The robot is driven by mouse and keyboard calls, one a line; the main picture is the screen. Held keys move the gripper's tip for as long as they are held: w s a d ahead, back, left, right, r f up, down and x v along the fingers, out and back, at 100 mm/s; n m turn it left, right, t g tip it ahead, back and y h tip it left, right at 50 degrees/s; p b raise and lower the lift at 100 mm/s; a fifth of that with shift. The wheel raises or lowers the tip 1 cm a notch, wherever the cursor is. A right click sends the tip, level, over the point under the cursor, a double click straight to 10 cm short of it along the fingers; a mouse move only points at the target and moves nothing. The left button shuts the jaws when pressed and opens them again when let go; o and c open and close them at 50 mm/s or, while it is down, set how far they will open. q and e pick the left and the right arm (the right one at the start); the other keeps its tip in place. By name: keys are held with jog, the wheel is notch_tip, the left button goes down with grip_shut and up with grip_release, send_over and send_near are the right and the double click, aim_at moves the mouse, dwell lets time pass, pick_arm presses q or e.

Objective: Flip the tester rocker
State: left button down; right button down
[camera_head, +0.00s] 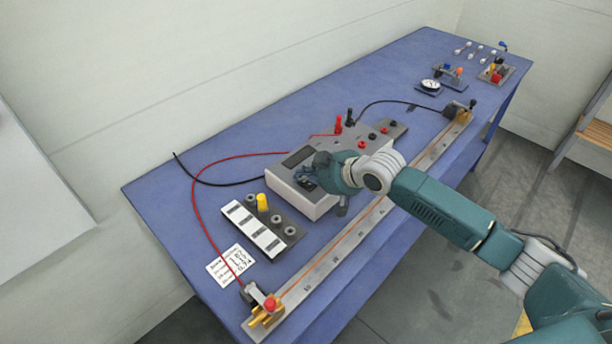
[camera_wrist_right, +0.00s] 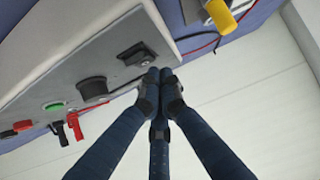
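The tester (camera_head: 312,207) is a light grey box in the middle of the blue bench; its panel (camera_wrist_right: 55,75) fills the upper left of the right wrist view. The tester rocker (camera_wrist_right: 137,53) looks like a small black switch on a dark plate near the panel's end. My right gripper (camera_head: 309,177) is over the near-left part of the tester in the head view, hiding the rocker there. In the wrist view its dark fingers (camera_wrist_right: 160,76) meet at the tips, empty, close beside the rocker; I cannot tell whether they touch. My left gripper is not in view.
A black knob (camera_wrist_right: 92,88) sits beside the rocker. Red and black leads cross the bench (camera_head: 200,120). A long metal ruler bar (camera_head: 330,262) runs along the front edge.

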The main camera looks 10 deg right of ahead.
aim_at(303, 182)
jog(key=shift+w+a, duration=0.15)
jog(key=shift+w, duration=0.05)
jog(key=shift+r+p, duration=0.65)
jog(key=r+p, duration=0.3)
jog(key=shift+w+a+r+p, duration=0.2)
jog(key=shift+w+r+p, duration=0.05)
jog(key=shift+p, duration=0.05)
jog(key=shift+s+d+r+b, duration=0.1)
jog(key=shift+s+d+b, duration=0.25)
jog(key=shift+b, duration=0.4)
jog(key=s+d+r+b, duration=0.2)
jog(key=s+r, duration=0.2)
jog(key=r, duration=0.3)
jog(key=shift+s+d, duration=0.2)
jog(key=shift+d, duration=0.15)
